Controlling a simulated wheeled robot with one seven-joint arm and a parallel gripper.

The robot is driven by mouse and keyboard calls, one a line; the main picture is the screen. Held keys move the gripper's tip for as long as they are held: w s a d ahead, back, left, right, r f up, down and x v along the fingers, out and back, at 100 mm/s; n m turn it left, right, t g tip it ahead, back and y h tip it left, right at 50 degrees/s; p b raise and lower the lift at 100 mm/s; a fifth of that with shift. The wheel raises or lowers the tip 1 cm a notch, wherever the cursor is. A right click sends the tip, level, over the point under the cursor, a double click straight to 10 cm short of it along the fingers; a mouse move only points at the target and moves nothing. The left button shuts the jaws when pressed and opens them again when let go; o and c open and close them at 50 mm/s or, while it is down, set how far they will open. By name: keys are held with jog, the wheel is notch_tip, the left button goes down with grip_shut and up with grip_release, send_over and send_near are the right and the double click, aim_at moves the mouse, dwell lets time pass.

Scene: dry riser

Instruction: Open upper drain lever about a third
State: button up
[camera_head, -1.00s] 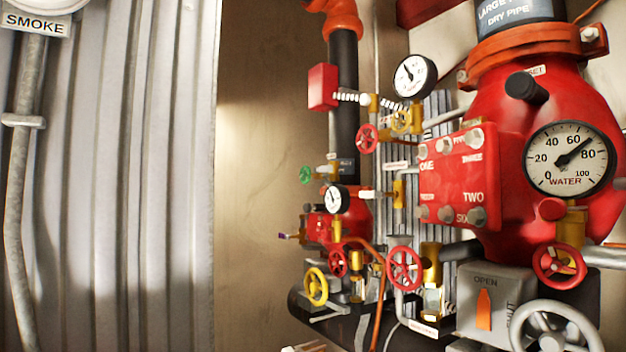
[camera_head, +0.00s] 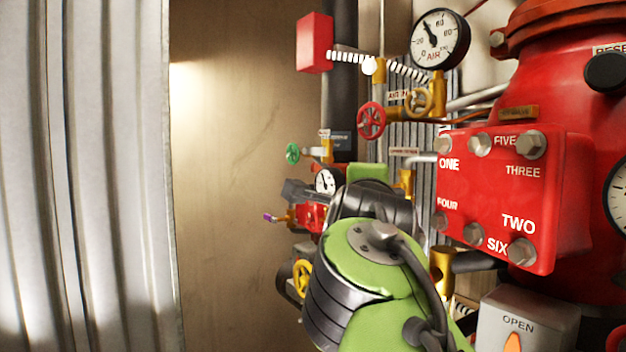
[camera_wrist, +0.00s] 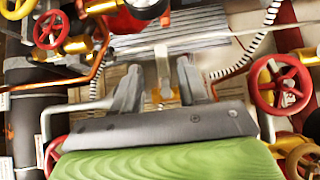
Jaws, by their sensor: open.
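In the wrist view a pale lever handle (camera_wrist: 162,62) on a brass valve body (camera_wrist: 167,97) shows between the two grey fingers of my gripper (camera_wrist: 158,70). It looks like the upper drain lever, though I cannot read its label. The fingers are open, one on each side of the handle, with visible gaps. I cannot tell how deep the handle sits between them.
A red handwheel (camera_head: 371,120) and the air gauge (camera_head: 439,39) sit above. The red numbered cover (camera_head: 510,195) is close on the right. A small purple-handled valve (camera_head: 271,217) and a green handwheel (camera_head: 292,153) are at left. The plain brown wall (camera_head: 230,200) leaves free room left.

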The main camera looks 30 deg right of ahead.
jog(key=x, duration=0.1)
jog(key=p+x, duration=0.1)
jog(key=x, duration=0.2)
jog(key=shift+d+r, duration=0.3)
jog(key=shift+w+d+f, duration=0.15)
jog(key=shift+w+d, duration=0.1)
jog(key=shift+w, duration=0.15)
jog(key=shift+s, duration=0.1)
jog(key=shift+c, duration=1.2)
grip_shut()
